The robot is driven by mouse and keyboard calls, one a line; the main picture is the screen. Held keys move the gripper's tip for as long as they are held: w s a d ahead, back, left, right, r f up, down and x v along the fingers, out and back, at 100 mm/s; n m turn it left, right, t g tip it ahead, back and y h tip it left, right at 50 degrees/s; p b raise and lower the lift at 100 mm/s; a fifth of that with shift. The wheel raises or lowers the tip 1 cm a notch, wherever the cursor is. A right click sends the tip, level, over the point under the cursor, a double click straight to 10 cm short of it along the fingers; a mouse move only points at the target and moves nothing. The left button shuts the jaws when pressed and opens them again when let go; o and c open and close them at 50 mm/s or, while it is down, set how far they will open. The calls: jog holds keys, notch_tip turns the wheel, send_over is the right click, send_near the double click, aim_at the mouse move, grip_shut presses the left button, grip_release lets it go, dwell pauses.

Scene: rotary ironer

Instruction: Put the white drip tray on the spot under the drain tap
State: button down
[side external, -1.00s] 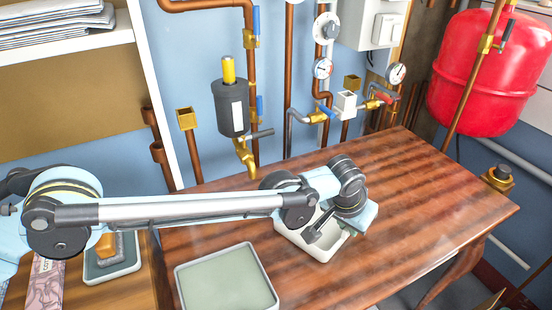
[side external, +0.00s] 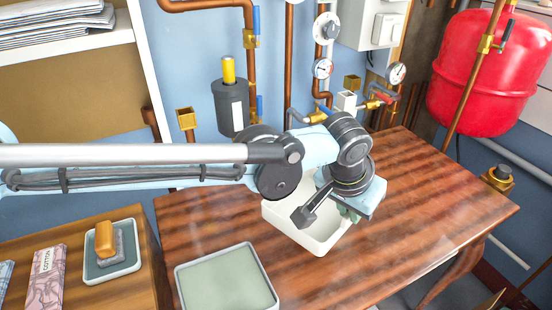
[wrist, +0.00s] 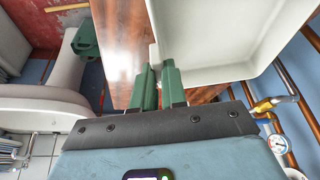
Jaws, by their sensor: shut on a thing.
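The white drip tray (side external: 318,246) is an open, shallow rectangular box over the wooden table, partly covered by my arm. My gripper (side external: 347,213) is shut on its right-hand edge. In the wrist view the green fingers of my gripper (wrist: 158,78) pinch the rim of the tray (wrist: 215,72). The tray looks roughly level and seems raised off the table, but the gap beneath is hard to see. The drain tap is hidden behind my arm, below a dark cylinder with a yellow top (side external: 230,107). No marked spot shows on the table.
A white-rimmed tray with a grey-green inside (side external: 228,282) lies on the table's front left. Copper pipes, valves and gauges (side external: 322,68) line the wall behind. The wooden table (side external: 430,220) is clear at right. A side cabinet holds a small dish with a brush (side external: 108,250).

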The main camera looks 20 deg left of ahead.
aim_at(289, 204)
jog(key=s, duration=0.1)
jog(key=s+a, duration=0.1)
jog(key=s, duration=0.1)
jog(key=s+a, duration=0.1)
jog(key=shift+s+a+f, duration=0.1)
jog(key=shift+s+f, duration=0.3)
jog(key=w+a+f, duration=0.1)
jog(key=w+a, duration=0.1)
jog(key=w+a+f, duration=0.2)
jog(key=a, duration=0.1)
jog(key=w+a+f, duration=0.2)
jog(key=w, duration=0.1)
jog(key=shift+a+f, duration=0.15)
jog(key=shift+f, duration=0.05)
jog(key=w+a+f, duration=0.2)
jog(key=shift+w+a+f, duration=0.35)
jog(key=c, duration=1.6)
grip_release()
jog(key=shift+f, duration=0.15)
jog(key=shift+c, duration=0.2)
jog(key=o, duration=0.5)
jog(key=shift+c, duration=0.2)
